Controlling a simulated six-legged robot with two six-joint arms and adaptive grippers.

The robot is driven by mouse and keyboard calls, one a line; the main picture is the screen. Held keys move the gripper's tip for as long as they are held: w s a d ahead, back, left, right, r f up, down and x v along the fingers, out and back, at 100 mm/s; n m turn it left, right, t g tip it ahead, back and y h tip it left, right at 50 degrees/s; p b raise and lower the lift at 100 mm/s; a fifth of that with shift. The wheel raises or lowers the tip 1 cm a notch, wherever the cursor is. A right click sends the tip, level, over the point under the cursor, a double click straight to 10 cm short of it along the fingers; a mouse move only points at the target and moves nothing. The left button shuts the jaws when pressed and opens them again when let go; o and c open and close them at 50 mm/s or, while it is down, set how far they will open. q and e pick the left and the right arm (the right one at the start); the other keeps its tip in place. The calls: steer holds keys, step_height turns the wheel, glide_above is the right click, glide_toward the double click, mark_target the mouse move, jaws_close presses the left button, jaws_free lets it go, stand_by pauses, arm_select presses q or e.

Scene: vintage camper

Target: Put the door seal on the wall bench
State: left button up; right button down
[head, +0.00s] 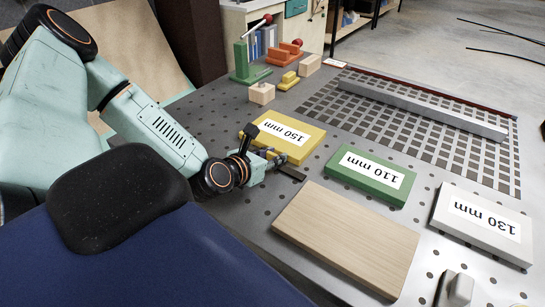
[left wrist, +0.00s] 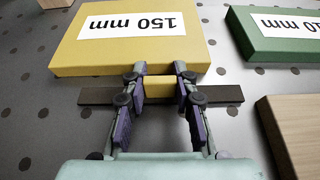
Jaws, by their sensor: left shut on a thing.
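My left gripper (head: 278,157) is low over a perforated grey metal table (head: 222,212), beside the near edge of the yellow 150 mm block. In the left wrist view my left gripper (left wrist: 160,90) is shut on a small yellow middle piece of a dark flat strip (left wrist: 222,94), probably the door seal. The strip sticks out on both sides of the fingers. One dark end (head: 292,173) shows past the gripper in the head view. I cannot tell whether the strip touches the table. No thing is clearly recognisable as the wall bench. My right gripper is not in view.
Around the gripper lie the yellow 150 mm block (head: 310,138), the green 110 mm block (head: 345,188), a wooden board (head: 345,238) and the white 130 mm block (head: 450,233). A long metal bar (head: 425,108) lies on the grid. Clamps (head: 250,62) stand at the back.

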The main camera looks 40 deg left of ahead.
arm_select(q)
steer(key=shift+s+d+r, duration=0.15)
steer(key=shift+s+r, duration=0.05)
steer(key=shift+s, duration=0.2)
steer(key=shift+f, duration=0.2)
steer(key=o, duration=0.8)
steer(key=shift+w+f, duration=0.2)
steer(key=shift+w, duration=0.15)
steer(key=shift+o, duration=1)
steer(key=shift+s+r, duration=0.2)
steer(key=shift+s, duration=0.1)
steer(key=shift+w, duration=0.15)
